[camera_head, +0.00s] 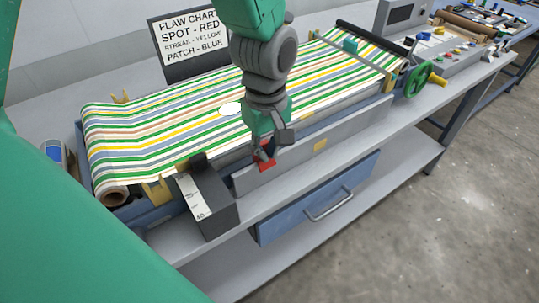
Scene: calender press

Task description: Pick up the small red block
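The small red block (264,162) shows in the head view in front of the grey front panel of the press, at the tips of my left gripper. The dark fingers of my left gripper (271,146) overlap its upper part and hide some of it. I cannot tell whether the fingers are closed on the block or only around it, nor whether it rests on anything. My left arm comes down from the top of the picture. My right gripper is not in view.
Striped fabric (150,130) covers the press bed. A dark grey box with a scale (208,205) stands left of the block. A blue drawer (300,212) is below.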

